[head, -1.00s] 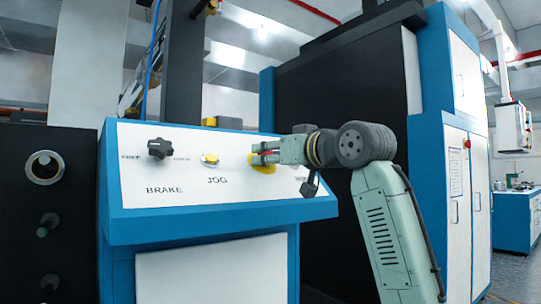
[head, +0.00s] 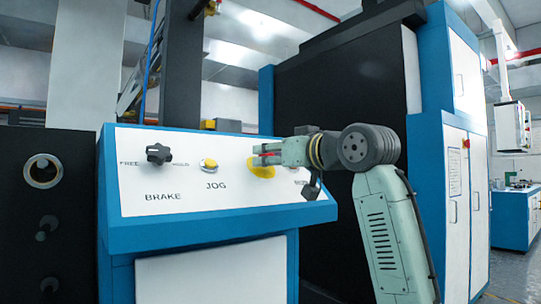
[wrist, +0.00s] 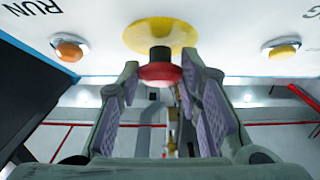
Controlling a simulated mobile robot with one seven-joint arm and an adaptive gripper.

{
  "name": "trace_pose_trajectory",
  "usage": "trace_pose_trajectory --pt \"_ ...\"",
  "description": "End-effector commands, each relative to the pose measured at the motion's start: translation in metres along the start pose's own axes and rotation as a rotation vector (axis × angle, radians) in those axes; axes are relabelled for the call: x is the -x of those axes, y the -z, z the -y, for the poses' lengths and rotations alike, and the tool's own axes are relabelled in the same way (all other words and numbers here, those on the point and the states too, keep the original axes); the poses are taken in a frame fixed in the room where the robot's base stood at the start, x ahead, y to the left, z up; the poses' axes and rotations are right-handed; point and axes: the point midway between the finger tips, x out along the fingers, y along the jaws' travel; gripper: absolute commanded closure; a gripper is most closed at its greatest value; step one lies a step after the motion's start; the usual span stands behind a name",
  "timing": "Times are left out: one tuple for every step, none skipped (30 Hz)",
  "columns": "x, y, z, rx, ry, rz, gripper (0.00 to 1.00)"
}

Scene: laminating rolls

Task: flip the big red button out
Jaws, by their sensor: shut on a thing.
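The big red button (wrist: 160,73) sits on a short black stem in front of a round yellow plate (wrist: 160,35) on the white control panel. In the head view the yellow plate (head: 262,172) shows just below my fingers, and only a thin strip of red is visible between them. My gripper (head: 264,153) is at the panel from the right, shut on the red button. In the wrist view its fingertips (wrist: 164,75) lie on both sides of the button's red head.
The panel holds a black BRAKE knob (head: 158,153) and a yellow JOG button (head: 208,165) left of my gripper. An orange button (wrist: 70,48) and a yellow one (wrist: 281,49) flank the plate in the wrist view. A blue frame (head: 220,232) edges the panel.

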Motion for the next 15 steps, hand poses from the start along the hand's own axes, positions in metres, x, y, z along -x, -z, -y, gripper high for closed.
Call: trace_pose_trajectory --pt "0.0021 0.0031 0.0009 0.002 0.001 -0.008 1.0" --pt "0.0022 0.0033 0.0009 0.002 0.001 -0.009 0.66" --pt "0.0022 0.0034 0.0009 0.002 0.0 -0.009 0.63" --pt "0.0022 0.0034 0.0009 0.002 0.0 -0.009 0.61" --pt "0.0021 0.0033 0.0008 0.002 0.0 -0.009 0.59" --pt "0.0019 0.0031 0.0007 0.002 0.0 -0.008 0.57" --pt "0.0018 0.0028 0.0006 0.002 0.0 -0.008 0.55" --pt "0.0017 0.0027 0.0005 0.002 0.0 -0.007 0.53" --pt "0.0016 0.0024 0.0004 0.002 0.0 -0.007 0.5" --pt "0.0015 0.0023 0.0003 0.001 0.0 -0.006 0.48" --pt "0.0014 0.0022 0.0002 0.001 0.0 -0.006 0.46" --pt "0.0013 0.0021 0.0002 0.001 0.0 -0.006 0.46" --pt "0.0013 0.002 0.0002 0.001 0.0 -0.006 0.46" --pt "0.0012 0.0019 0.0001 0.001 -0.001 -0.005 0.46" --pt "0.0011 0.0018 0.0001 0.001 -0.001 -0.005 0.46"
